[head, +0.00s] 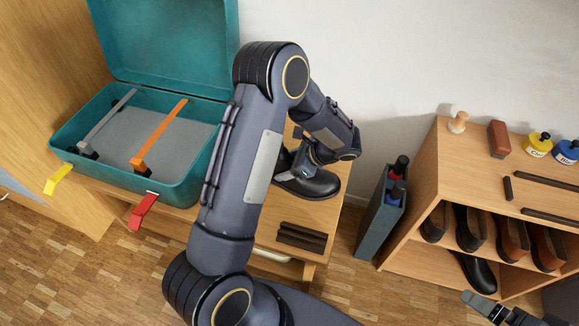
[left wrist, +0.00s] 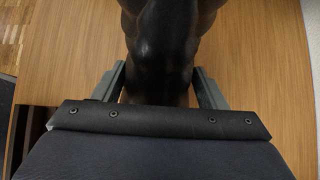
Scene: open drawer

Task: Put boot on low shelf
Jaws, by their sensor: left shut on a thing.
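The black boot (head: 318,186) stands on the wooden bench top, partly hidden behind my left arm. My left gripper (head: 297,170) is shut on the boot's upper part. In the left wrist view the dark boot (left wrist: 168,40) sits between the two fingers of the left gripper (left wrist: 160,82). The wooden shoe rack (head: 424,180) stands at the right; its upper compartment holds several brown and black shoes. Its low shelf (head: 415,258) holds a black shoe (head: 476,272). My right gripper (head: 490,307) shows at the bottom right edge, in front of the rack; its jaws are unclear.
An open teal suitcase (head: 190,190) with grey and orange straps lies left of my arm. Dark bars (head: 301,236) lie on the bench's front part. A narrow dark holder (head: 376,228) with bottles stands between bench and rack. Polish jars (head: 538,145) and brushes sit on the rack's top.

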